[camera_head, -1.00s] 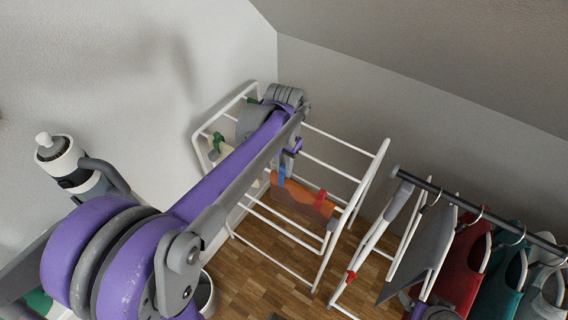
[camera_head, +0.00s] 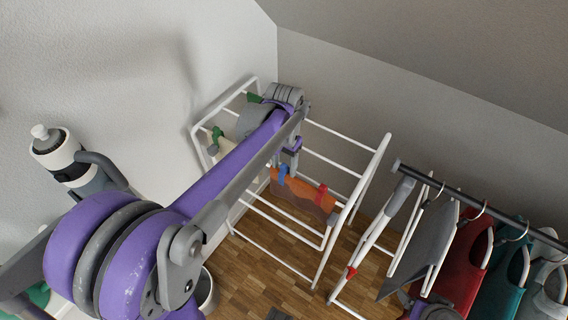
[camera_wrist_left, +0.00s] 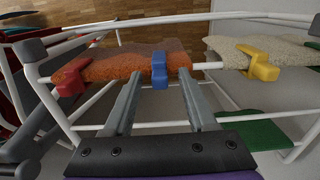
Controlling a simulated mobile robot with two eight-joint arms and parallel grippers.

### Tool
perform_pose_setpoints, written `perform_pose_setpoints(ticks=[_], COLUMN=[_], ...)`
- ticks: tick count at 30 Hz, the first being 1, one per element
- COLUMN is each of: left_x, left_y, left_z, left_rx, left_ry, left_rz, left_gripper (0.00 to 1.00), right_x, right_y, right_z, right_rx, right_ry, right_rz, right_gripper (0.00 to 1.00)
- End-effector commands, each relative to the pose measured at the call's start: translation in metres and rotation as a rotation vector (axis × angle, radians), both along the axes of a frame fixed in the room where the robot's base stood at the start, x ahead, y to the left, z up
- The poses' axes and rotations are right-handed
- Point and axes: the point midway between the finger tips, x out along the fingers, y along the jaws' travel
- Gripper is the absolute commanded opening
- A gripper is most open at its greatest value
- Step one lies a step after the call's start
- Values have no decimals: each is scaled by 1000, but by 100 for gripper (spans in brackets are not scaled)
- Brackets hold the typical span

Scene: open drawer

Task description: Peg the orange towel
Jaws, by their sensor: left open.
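The orange towel (camera_head: 296,197) hangs over a rail of the white drying rack; it also shows in the left wrist view (camera_wrist_left: 110,66). A red peg (camera_wrist_left: 70,77) sits on it at its left end, and a blue peg (camera_wrist_left: 160,66) sits on it near its right end. Both pegs also show in the head view, blue (camera_head: 283,171) and red (camera_head: 321,193). My left gripper (camera_wrist_left: 161,86) is open, its fingers on either side of the blue peg's lower end. I see no grip on it. A grey and purple part of mine, perhaps the right gripper, is cut off at the lower right.
A cream towel (camera_wrist_left: 265,50) with a yellow peg (camera_wrist_left: 258,62) hangs right of the orange one. A green cloth (camera_wrist_left: 252,135) hangs lower on the rack (camera_head: 372,177). A clothes rail (camera_head: 455,194) with several garments stands at the right. Wooden floor (camera_head: 257,270) shows below.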

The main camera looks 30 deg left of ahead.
Motion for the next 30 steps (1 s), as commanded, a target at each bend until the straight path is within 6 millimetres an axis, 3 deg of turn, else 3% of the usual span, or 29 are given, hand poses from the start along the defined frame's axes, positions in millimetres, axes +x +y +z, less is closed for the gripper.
perform_pose_setpoints(ticks=[7, 21, 30], left_x=[0, 0, 0], left_y=[0, 0, 0], left_z=[12, 97, 108], left_rx=[0, 0, 0], left_ry=[0, 0, 0], left_rz=[0, 0, 0], left_gripper=[57, 57, 57], right_x=[0, 2, 2], right_y=[0, 0, 0], right_z=[2, 9, 10], right_rx=[0, 0, 0], right_ry=[-1, -4, -5], right_rz=[0, 0, 0], right_gripper=[79, 79, 79])
